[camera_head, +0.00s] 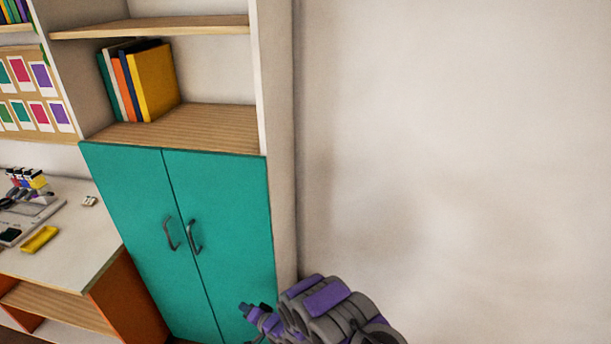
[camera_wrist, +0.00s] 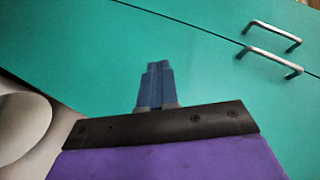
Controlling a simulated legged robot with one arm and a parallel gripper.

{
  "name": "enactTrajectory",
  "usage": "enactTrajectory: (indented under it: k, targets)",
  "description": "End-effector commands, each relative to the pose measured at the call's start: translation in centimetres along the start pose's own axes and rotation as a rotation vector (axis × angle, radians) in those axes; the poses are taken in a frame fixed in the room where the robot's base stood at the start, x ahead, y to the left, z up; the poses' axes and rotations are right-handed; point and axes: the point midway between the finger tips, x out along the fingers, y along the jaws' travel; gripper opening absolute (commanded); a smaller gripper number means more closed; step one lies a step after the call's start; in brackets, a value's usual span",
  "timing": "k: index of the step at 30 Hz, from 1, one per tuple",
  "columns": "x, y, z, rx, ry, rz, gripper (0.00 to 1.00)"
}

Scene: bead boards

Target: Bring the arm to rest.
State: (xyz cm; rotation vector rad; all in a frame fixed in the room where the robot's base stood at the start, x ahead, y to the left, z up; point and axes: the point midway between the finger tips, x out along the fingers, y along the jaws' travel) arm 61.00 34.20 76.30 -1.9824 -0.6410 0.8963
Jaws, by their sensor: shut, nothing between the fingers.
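My arm shows at the bottom of the head view, folded in front of the lower right of the teal cabinet (camera_head: 218,250). In the wrist view my gripper (camera_wrist: 157,70) is shut, its blue-grey fingers together with nothing between them. It points toward the teal cabinet doors (camera_wrist: 200,75), and the two metal handles (camera_wrist: 272,48) lie to the right of the fingertips. I see no contact between the fingers and the doors.
A white desk (camera_head: 75,240) with an orange side stands at the left, bearing a yellow tray (camera_head: 39,240) and small items. Above the cabinet, a wooden shelf (camera_head: 205,125) holds several upright books (camera_head: 150,80). A bare pale wall (camera_head: 460,150) fills the right side.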

Motion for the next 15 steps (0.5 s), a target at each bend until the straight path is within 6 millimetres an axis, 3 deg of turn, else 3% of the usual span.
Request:
enactTrajectory:
  k: [1, 6, 11, 15]
  targets:
    - [-0.7, -0.2, -2.8, -0.049, 0.021, 0.049, 0.00]
    - [-4.0, 0.5, -9.6, -0.183, 0.055, 0.240, 0.00]
    - [-8.3, 0.3, -15.4, -0.275, 0.080, 0.416, 0.00]
    - [-13.1, -0.3, -19.5, -0.329, 0.090, 0.568, 0.00]
